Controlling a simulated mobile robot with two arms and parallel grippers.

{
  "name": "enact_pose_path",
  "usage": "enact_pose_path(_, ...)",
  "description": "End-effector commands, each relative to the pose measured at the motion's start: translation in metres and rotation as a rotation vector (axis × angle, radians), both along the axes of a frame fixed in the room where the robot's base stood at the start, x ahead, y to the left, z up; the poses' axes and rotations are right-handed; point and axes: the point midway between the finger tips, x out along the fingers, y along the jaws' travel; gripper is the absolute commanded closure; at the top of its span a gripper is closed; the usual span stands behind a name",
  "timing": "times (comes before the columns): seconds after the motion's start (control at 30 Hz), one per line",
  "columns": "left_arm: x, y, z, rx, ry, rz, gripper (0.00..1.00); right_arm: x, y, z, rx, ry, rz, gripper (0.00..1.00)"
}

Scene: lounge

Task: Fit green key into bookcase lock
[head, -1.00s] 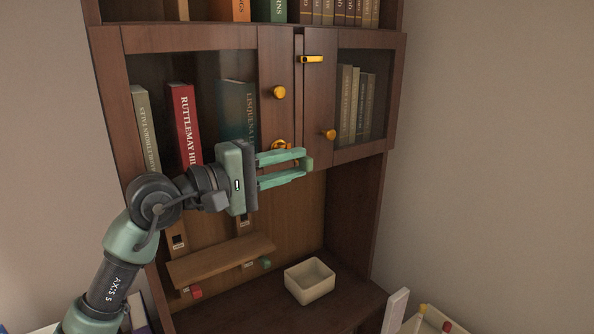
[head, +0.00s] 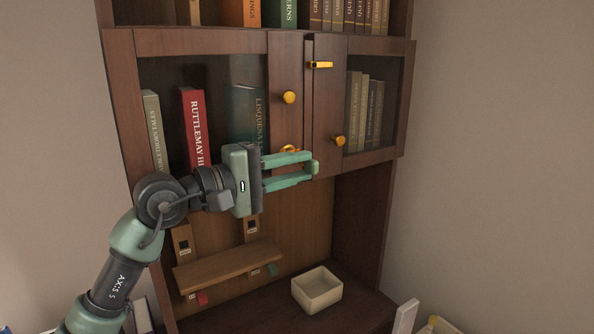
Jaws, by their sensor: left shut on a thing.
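My left gripper (head: 312,169) reaches in from the left in front of the bookcase (head: 330,215), at the lower edge of its cabinet doors. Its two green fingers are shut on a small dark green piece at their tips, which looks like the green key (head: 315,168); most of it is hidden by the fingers. A gold round fitting (head: 290,149), which may be the lock, shows just above the fingers on the left door, partly covered. I cannot tell whether the key touches the bookcase. My right gripper is not in view.
The doors carry gold knobs (head: 289,97) and a gold latch (head: 320,65). A cream box (head: 317,289) stands on the lower surface.

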Motion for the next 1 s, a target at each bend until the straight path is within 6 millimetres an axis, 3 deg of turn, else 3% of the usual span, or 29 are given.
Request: enact_pose_path(1.0,0.01,0.0069,-0.0004,0.001,0.001,0.0,1.0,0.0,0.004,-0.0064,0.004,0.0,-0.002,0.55)
